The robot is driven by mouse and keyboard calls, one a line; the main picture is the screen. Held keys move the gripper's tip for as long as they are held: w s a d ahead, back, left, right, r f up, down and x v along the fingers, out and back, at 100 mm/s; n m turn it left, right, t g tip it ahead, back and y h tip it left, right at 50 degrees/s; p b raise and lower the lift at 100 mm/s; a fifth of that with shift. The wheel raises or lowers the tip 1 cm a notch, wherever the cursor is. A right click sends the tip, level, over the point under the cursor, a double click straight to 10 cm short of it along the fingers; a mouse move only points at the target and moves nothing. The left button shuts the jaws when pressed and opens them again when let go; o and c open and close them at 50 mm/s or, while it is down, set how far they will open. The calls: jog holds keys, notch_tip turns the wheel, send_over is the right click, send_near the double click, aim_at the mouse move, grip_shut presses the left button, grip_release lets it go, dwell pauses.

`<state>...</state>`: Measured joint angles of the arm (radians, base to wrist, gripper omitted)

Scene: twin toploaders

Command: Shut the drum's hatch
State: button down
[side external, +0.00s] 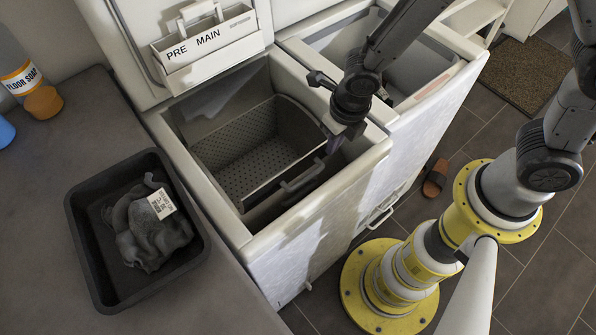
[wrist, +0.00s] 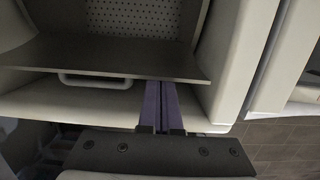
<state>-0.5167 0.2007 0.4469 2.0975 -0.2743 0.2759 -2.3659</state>
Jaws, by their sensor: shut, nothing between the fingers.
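The drum (side external: 240,145), a grey perforated tub, sits inside the left machine with its top open. Its hatch (wrist: 120,58) is a flat grey panel, standing open along the drum's near side. A pale bar handle (side external: 303,176) is on the hatch's outer side; it also shows in the wrist view (wrist: 95,82). My gripper (side external: 333,145) is shut and empty, its purple fingers down in the machine's opening by the near right corner. In the wrist view the fingertips (wrist: 161,84) are at the hatch's edge, right of the handle; I cannot tell whether they touch it.
The left machine's lid (side external: 175,40) stands raised, with a PRE/MAIN drawer (side external: 208,45). The machine's rim (side external: 258,245) surrounds the opening. A second open machine (side external: 455,75) stands right. A black tray (side external: 85,250) with grey cloth and a floor soap bottle (side external: 42,100) are on the left counter.

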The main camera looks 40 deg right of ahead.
jog(key=w, duration=0.3)
jog(key=shift+w+r, duration=0.35)
jog(key=shift+w, duration=0.05)
dwell(0.4)
jog(key=shift+w+f, duration=0.2)
jog(key=shift+w, duration=0.7)
jog(key=shift+w+f, duration=0.15)
jog(key=shift+w, duration=0.75)
jog(key=shift+w+f, duration=0.45)
jog(key=shift+w, duration=0.35)
jog(key=shift+w+f, duration=0.45)
jog(key=shift+w, duration=0.35)
